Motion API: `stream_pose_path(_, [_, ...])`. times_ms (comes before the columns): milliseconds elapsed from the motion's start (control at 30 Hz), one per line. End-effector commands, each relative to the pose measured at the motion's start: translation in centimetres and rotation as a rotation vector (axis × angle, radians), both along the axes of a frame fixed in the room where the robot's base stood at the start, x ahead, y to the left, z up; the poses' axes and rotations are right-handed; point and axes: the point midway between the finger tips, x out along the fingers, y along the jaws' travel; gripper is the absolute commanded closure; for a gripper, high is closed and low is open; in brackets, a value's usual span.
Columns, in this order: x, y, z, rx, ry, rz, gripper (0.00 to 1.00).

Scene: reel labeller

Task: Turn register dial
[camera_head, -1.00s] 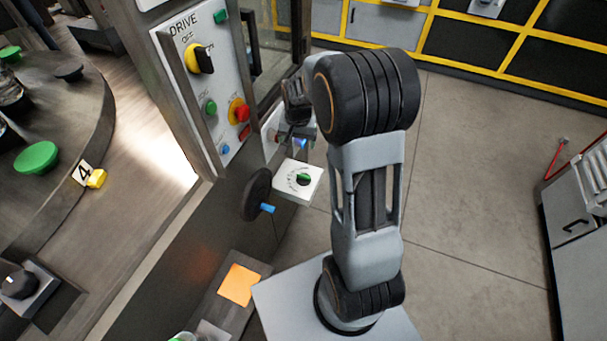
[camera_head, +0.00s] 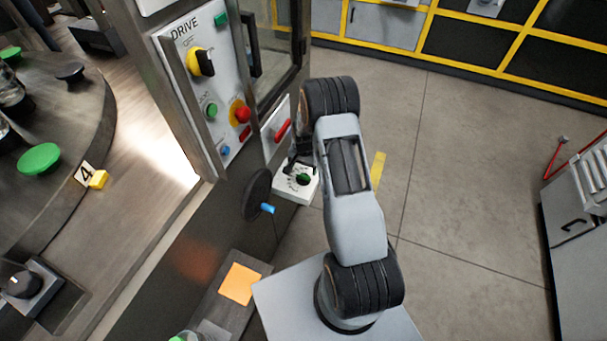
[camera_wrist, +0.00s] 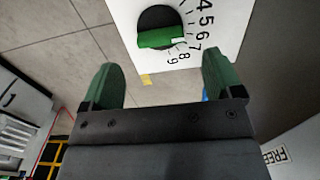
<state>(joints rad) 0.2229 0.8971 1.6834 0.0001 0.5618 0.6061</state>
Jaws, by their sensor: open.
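The register dial (camera_wrist: 158,28) is a dark round knob with a green grip bar, set on a white plate (camera_wrist: 218,30) with printed numbers. The bar's pale end mark lies near the 7 and 8. In the head view the dial (camera_head: 303,180) sits on a small white box beside the machine. My gripper (camera_wrist: 160,75) is open, with its green-tipped fingers apart and nothing between them. The dial lies just beyond the gap between the fingertips in the wrist view. In the head view my gripper (camera_head: 296,162) is over the box's far edge, partly hidden by my arm.
The drive panel (camera_head: 212,95) with a black selector, green button and red stop knob stands close to the left. A black handwheel (camera_head: 257,195) with a blue handle (camera_head: 267,209) is left of the dial box. The floor (camera_head: 470,200) at right is clear.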

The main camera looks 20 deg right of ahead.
Motion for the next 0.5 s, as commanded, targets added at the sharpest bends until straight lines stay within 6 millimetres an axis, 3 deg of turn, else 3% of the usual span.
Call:
stream_pose_path(200, [0.0, 0.0, -3.3, 0.0, 0.001, 0.001, 0.14])
stream_pose_path(500, [0.0, 0.0, -5.3, 0.0, 0.0, 0.001, 0.14])
